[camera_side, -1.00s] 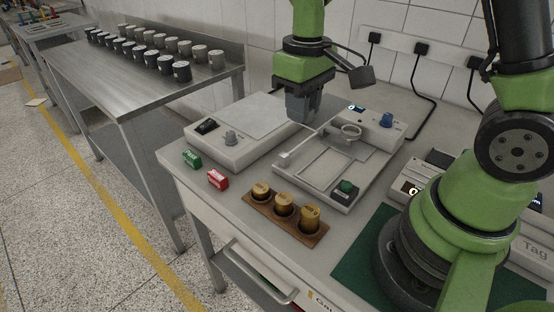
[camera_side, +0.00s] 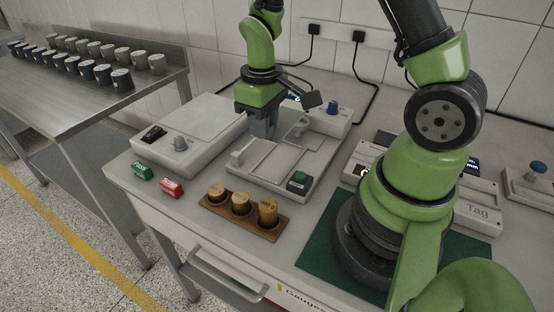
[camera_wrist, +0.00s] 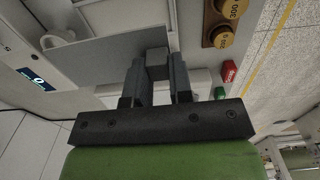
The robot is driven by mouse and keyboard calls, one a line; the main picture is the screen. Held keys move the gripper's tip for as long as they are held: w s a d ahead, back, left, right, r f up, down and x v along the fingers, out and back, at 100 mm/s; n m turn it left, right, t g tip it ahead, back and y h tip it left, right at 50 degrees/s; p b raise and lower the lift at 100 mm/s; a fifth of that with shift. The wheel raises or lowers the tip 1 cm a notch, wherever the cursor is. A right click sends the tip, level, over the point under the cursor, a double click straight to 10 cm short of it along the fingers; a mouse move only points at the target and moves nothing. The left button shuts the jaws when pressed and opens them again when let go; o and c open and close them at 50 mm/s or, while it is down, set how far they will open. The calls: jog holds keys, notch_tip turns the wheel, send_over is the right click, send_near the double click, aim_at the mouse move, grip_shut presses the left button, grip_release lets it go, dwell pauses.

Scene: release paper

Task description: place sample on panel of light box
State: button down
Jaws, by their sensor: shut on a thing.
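The light box (camera_side: 166,148) is the device at the left of the bench in the side view, with a flat pale panel (camera_side: 205,113), a black switch and a grey knob. My gripper (camera_side: 262,133) is low over the left back part of the neighbouring device, right of the panel. In the wrist view my gripper (camera_wrist: 157,82) is shut on a small grey block (camera_wrist: 157,62). A flat grey sheet (camera_wrist: 100,60), apparently the sample, lies beyond the block; whether it is joined to the block is unclear.
A wooden block (camera_side: 225,221) with several brass weights stands in front. Green (camera_side: 142,171) and red (camera_side: 172,188) stamps lie before the light box. A steel bench with several dark cups (camera_side: 121,79) is at left.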

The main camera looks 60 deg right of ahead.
aim_at(265, 172)
notch_tip(265, 172, down, 9)
jog(key=shift+f, duration=0.2)
dwell(0.3)
jog(key=shift+f, duration=0.15)
jog(key=c, duration=1)
grip_release()
jog(key=r, duration=0.9)
jog(key=shift+w+a+r, duration=0.1)
jog(key=shift+a+r, duration=0.1)
jog(key=shift+r, duration=0.15)
jog(key=s+a+r+m+t, duration=0.1)
jog(key=s+a+r+t, duration=0.1)
jog(key=s+r, duration=0.2)
jog(key=s+a+r+m+t+y, duration=0.1)
jog(key=s+a+r+t, duration=0.1)
jog(key=r, duration=0.6)
jog(key=s+a+r+m+t, duration=0.1)
jog(key=s+a+r+t, duration=0.1)
jog(key=s+r, duration=0.3)
jog(key=shift+s+r+m+t+y, duration=0.2)
jog(key=shift+r+t, duration=0.05)
jog(key=shift+r, duration=0.25)
jog(key=shift+s+r+m+t+y, duration=0.15)
jog(key=shift+r+m+t+y, duration=0.1)
jog(key=shift+r, duration=0.2)
jog(key=shift+o, duration=0.4)
jog(key=shift+s+a+r, duration=0.15)
jog(key=shift+s+a, duration=0.05)
jog(key=shift+s, duration=0.25)
